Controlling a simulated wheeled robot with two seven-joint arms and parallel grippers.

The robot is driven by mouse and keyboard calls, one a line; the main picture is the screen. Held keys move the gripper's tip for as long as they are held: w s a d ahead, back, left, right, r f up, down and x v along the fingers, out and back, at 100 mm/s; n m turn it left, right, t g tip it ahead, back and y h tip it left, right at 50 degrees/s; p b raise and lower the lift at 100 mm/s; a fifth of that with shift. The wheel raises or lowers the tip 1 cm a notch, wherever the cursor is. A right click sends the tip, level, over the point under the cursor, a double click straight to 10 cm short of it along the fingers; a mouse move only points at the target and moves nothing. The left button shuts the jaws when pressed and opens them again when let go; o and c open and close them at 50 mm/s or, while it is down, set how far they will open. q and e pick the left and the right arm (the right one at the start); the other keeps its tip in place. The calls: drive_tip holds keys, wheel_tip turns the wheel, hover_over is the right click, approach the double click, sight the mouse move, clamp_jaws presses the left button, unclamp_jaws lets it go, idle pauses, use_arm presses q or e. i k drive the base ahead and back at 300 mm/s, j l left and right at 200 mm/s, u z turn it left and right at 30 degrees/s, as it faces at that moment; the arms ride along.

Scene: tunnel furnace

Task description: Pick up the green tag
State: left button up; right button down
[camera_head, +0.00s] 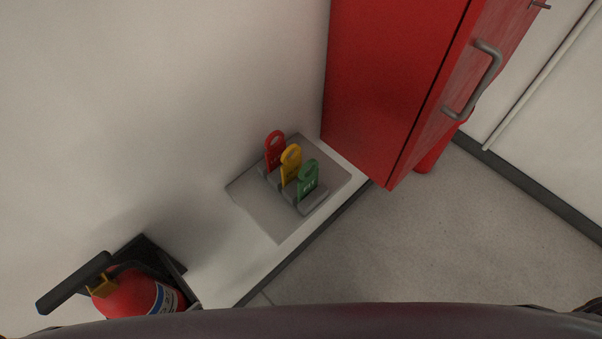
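The green tag (308,178) stands upright in a grey holder (313,201) on a flat grey plate (262,216). It is the nearest of three tags in a row and has a ring-shaped top and light lettering on its face. A yellow tag (290,164) stands right behind it, and a red tag (274,150) is the farthest of the row. The lower ends of the tags are hidden in the holder. Neither of my grippers shows in the head view.
A red cabinet (391,75) with a grey handle (485,82) stands close behind the plate at the right. A red fire extinguisher (136,291) is at the lower left. A pale wall (160,90) rises beside the plate. Open floor (450,230) lies to the right.

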sight(307, 182)
drive_tip(key=l+u, duration=0.2)
drive_tip(key=l, duration=0.2)
drive_tip(key=k+l+u, duration=0.2)
drive_tip(key=l, duration=0.2)
drive_tip(key=l+u, duration=0.25)
drive_tip(key=l, duration=0.2)
drive_tip(key=k+l+u, duration=0.2)
drive_tip(key=l, duration=0.15)
drive_tip(key=i+l, duration=0.05)
drive_tip(key=i, duration=0.05)
